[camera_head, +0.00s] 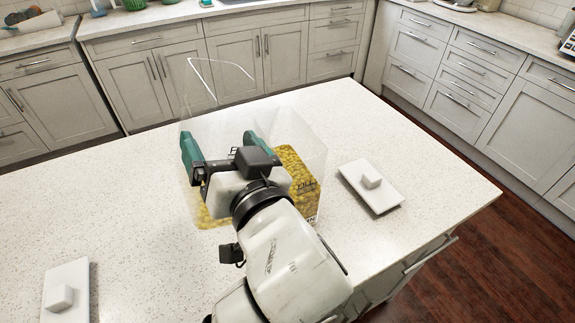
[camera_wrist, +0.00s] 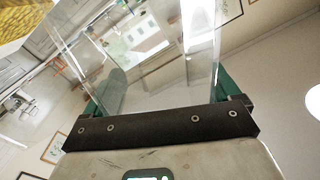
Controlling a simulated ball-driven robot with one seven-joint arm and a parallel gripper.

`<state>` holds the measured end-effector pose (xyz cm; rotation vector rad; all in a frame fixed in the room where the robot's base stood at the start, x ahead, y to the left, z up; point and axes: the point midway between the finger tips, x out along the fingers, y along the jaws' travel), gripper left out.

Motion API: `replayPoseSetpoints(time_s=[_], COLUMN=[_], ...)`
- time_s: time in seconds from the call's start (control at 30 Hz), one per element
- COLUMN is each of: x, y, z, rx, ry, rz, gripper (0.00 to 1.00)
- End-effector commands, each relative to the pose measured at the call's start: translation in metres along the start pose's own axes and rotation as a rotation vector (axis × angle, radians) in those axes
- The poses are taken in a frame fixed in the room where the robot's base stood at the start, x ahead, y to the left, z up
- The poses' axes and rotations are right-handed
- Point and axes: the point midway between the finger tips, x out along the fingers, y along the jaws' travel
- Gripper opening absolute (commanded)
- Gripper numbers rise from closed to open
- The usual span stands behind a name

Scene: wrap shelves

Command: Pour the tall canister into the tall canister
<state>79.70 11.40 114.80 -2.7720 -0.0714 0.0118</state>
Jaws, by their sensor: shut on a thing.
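My gripper (camera_head: 221,148) is above the island counter, its green fingers on either side of a clear tall canister (camera_head: 203,78). The canister's open rim shows at the upper left of the head view. In the wrist view its see-through wall (camera_wrist: 160,65) fills the space between the fingers. Yellow contents (camera_head: 296,165) with dark lettering lie around and behind my wrist, inside clear walls; yellow pieces also show in the wrist view (camera_wrist: 18,30). Clear walls overlap, and my wrist hides much, so I cannot tell which canister holds the yellow pieces.
A white dish with a small block (camera_head: 380,201) lies on the counter (camera_head: 120,190) to the right. A similar dish (camera_head: 76,274) lies at the lower left. Cabinets (camera_head: 235,62) stand behind, across a gap.

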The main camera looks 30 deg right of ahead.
Motion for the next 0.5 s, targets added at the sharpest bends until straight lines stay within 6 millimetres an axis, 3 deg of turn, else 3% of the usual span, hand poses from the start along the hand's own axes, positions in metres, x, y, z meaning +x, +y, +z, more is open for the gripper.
replayPoseSetpoints(time_s=[0.03, 0.27, 0.5], x=[0.000, 0.000, 0.000], y=[-0.004, -0.003, -0.009], z=[-0.009, -0.004, -0.019], rx=[-0.044, -0.059, -0.056], ry=[-0.001, 0.001, 0.002], rz=[0.000, -0.001, -0.002], gripper=[0.36, 0.36, 0.36])
